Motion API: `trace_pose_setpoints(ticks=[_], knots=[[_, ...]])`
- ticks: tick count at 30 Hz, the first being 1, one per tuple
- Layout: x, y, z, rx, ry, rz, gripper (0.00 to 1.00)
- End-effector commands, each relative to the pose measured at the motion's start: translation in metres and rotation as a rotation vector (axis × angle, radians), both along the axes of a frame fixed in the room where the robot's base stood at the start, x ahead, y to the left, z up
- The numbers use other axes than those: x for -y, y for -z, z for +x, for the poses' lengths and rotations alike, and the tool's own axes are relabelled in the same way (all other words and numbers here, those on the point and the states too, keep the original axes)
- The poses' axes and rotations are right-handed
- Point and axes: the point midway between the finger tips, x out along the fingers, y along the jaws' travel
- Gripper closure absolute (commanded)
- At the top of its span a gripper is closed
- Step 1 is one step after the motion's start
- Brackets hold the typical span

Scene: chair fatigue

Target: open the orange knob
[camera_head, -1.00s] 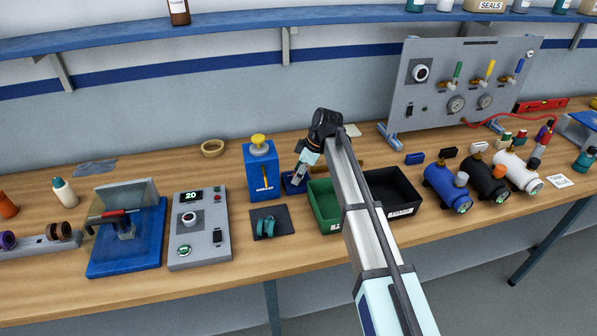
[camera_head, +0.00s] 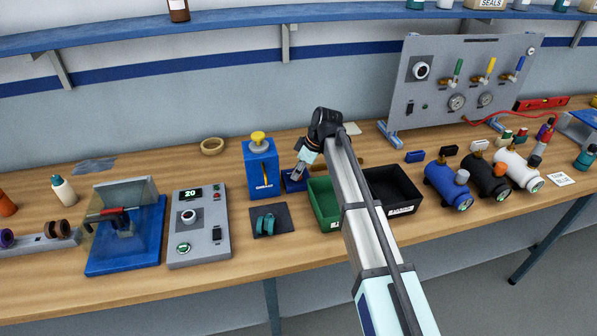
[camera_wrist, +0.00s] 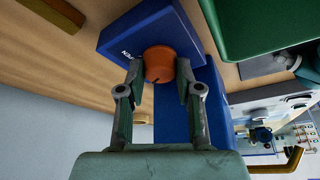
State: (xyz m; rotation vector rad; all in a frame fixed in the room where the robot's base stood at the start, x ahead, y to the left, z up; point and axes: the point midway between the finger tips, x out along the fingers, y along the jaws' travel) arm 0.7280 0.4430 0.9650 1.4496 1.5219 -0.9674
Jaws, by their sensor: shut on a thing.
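The orange knob (camera_wrist: 160,64) shows in the wrist view, mounted on a blue box (camera_wrist: 137,29). A small dark pointer mark shows near its edge. My gripper (camera_wrist: 158,75) has one finger on each side of the knob and is shut on it. In the head view my gripper (camera_head: 298,172) reaches down to the small blue box (camera_head: 292,183) between the tall blue box and the green bin. The knob itself is hidden there by my gripper and arm.
A green bin (camera_head: 323,222) and a black bin (camera_head: 416,194) stand right of the small box. A dark mat (camera_head: 283,220) with teal parts lies in front.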

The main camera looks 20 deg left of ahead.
Motion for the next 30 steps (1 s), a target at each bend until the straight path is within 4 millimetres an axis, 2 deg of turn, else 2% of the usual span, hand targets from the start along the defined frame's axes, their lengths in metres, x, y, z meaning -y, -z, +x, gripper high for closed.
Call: trace_pose_setpoints(ticks=[30], knots=[[-0.0015,0.002,-0.0057,-0.001,0.9,-0.004,1.0]])
